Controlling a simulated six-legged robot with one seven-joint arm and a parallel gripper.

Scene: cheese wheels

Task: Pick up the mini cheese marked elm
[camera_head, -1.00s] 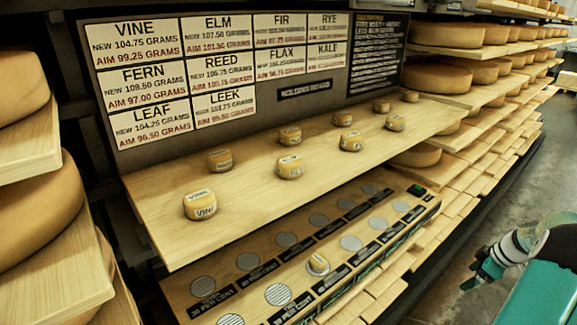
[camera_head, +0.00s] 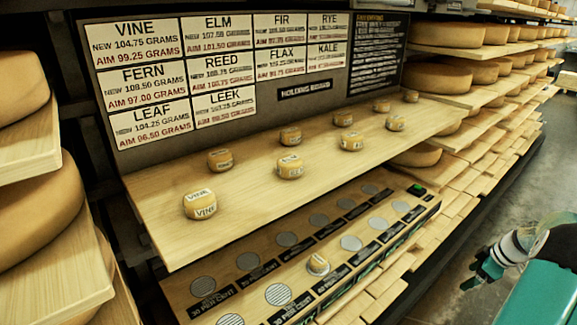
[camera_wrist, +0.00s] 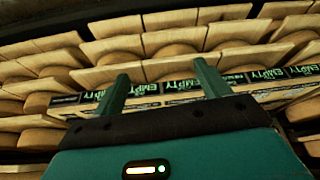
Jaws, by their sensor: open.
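Several small yellow mini cheeses stand on the upper wooden board in the head view. The front left cheese (camera_head: 200,205) reads VINE. Other cheeses, including one behind it (camera_head: 220,160) and one to its right (camera_head: 290,166), have labels too small to read, so I cannot tell which is elm. My gripper (camera_head: 484,272) is at the far right, out over the aisle and well apart from the cheeses. In the wrist view my gripper (camera_wrist: 162,82) has its two green fingers spread with nothing between them.
A sign panel (camera_head: 222,70) behind the upper board lists names, including ELM, with weights. The lower board (camera_head: 262,262) has round grey pads and black labels. Shelves of big cheese wheels (camera_head: 447,35) flank both sides. The aisle floor (camera_head: 505,190) is clear at right.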

